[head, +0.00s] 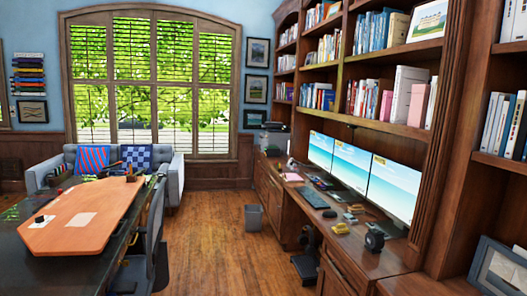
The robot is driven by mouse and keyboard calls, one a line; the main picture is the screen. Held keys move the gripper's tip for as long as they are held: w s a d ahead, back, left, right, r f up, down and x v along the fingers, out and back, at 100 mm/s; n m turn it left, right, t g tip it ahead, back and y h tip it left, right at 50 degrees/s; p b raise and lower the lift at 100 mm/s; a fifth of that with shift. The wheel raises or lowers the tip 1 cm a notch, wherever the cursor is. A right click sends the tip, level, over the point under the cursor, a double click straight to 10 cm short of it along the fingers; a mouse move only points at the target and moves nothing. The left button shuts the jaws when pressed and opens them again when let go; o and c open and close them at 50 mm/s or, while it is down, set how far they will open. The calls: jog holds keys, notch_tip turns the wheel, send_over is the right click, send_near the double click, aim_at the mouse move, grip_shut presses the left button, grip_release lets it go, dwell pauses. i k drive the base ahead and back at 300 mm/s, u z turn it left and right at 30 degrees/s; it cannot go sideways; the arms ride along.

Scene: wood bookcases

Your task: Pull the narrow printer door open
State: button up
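A small grey and dark boxy device that looks like a printer (274,138) stands at the far end of the long wooden desk, by the window wall. It is far off and small in the head view. I cannot make out a narrow door on it, nor whether any door is open or shut. My gripper is not in view.
The wooden desk (345,240) with three monitors (352,172) runs along the right under bookshelves. A table with an orange top (85,218) and a chair (150,240) stand left. A bin (253,217) is by the desk. Wood floor (215,250) is clear between. A sofa (172,172) is behind.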

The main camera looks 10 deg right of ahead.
aim_at(264, 144)
jog(key=z, duration=0.05)
jog(key=i, duration=9)
